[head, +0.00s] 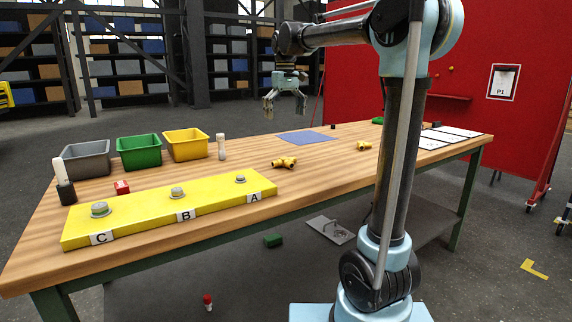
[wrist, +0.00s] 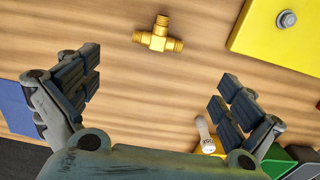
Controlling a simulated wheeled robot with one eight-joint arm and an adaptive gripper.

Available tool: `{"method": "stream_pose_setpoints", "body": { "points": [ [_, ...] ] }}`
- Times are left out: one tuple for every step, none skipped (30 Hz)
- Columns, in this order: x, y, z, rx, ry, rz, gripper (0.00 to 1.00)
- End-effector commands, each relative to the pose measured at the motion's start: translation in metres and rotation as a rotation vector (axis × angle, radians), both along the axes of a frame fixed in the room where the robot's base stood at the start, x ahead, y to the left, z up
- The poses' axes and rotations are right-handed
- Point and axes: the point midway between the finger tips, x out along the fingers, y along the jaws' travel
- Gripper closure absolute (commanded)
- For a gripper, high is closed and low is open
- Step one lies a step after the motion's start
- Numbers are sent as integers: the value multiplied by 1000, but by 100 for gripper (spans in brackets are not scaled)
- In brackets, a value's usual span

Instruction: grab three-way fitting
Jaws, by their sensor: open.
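The brass three-way fitting (head: 285,163) lies on the wooden table, between the blue mat and the yellow board. In the wrist view the three-way fitting (wrist: 158,38) shows as a T with threaded ends, at the top centre, beyond the fingertips. My gripper (head: 285,103) is open and empty, raised above the table, with its fingers pointing down. In the wrist view my gripper (wrist: 160,90) has its two padded fingers spread wide, with bare tabletop between them. Nothing hides the fitting there.
The yellow board (head: 165,208) with bolts and labels A, B, C lies along the front edge. Grey (head: 86,160), green (head: 139,152) and yellow (head: 186,145) bins stand behind it. A white-topped bottle (head: 221,146) stands beside them.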

Motion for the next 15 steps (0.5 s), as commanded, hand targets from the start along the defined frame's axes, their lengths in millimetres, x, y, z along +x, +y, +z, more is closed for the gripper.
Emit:
{"method": "stream_pose_setpoints", "body": {
  "points": [
    [1,1,-3,-1,1,1,0],
    [2,1,-6,-1,1,1,0],
    [2,0,-11,-1,1,0,0],
    [2,0,-15,-1,1,-1,0],
    [2,-1,-20,-1,1,-1,0],
    [2,-2,-27,-1,1,-2,0],
    [2,-2,-33,-1,1,-3,0],
    [2,-3,-38,-1,1,-4,0],
    [2,-3,-45,-1,1,-4,0],
    [2,-3,-51,-1,1,-4,0],
    [2,-3,-56,-1,1,-4,0],
    [2,-3,-63,-1,1,-4,0],
    [3,-3,-68,-1,1,-5,0],
    [2,-4,-74,-1,1,-5,0],
    [3,-4,-80,-1,1,-6,0]
  ]
}}
